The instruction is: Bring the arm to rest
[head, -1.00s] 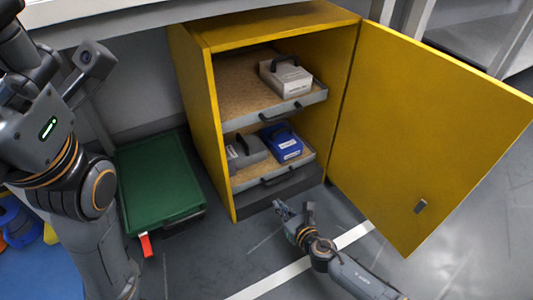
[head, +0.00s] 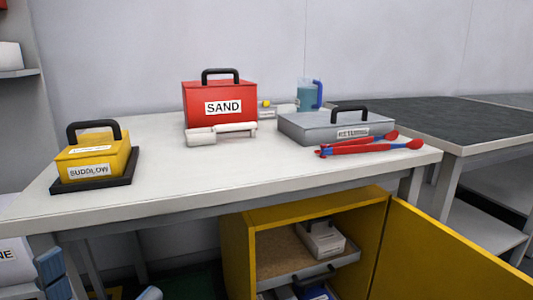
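The yellow cabinet (head: 237,262) stands under the workbench with its door (head: 440,262) swung open to the right. Its upper shelf (head: 305,277) holds a white case (head: 322,240) with a dark handle. Only the tops of things on the lower shelf show. Blue-grey segmented parts (head: 52,268), probably of my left gripper, reach into the bottom left corner. A smaller blue-grey piece (head: 150,293) shows at the bottom edge. Whether the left gripper is open or shut cannot be told. My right gripper is out of view.
The white workbench (head: 150,150) carries a yellow box (head: 95,157) on a dark tray, a red SAND box (head: 220,100), a white scoop (head: 222,133), a grey case (head: 335,126), red-and-blue tongs (head: 370,146) and a blue jug (head: 308,95). A dark-topped table (head: 420,120) stands right.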

